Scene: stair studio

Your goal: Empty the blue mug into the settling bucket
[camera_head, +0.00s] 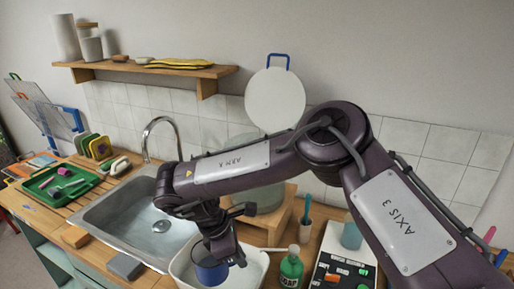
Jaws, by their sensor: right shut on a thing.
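The blue mug (211,274) is at the bottom centre, over the white basin (256,262). My right gripper (222,258) points down and is shut on the mug. The mug looks about upright; its contents are not visible. A large translucent vessel (270,197) stands on a wooden stand behind my right arm, which hides much of it. I cannot tell for sure whether this vessel or the white basin is the settling bucket. My left gripper is not in view.
A steel sink (120,219) with a tap (147,140) lies left of the basin. A green soap bottle (291,268) stands close to the basin's right. A white panel with coloured pieces (341,270) and a light-blue cup (352,235) are further right. A green tray (48,192) is at far left.

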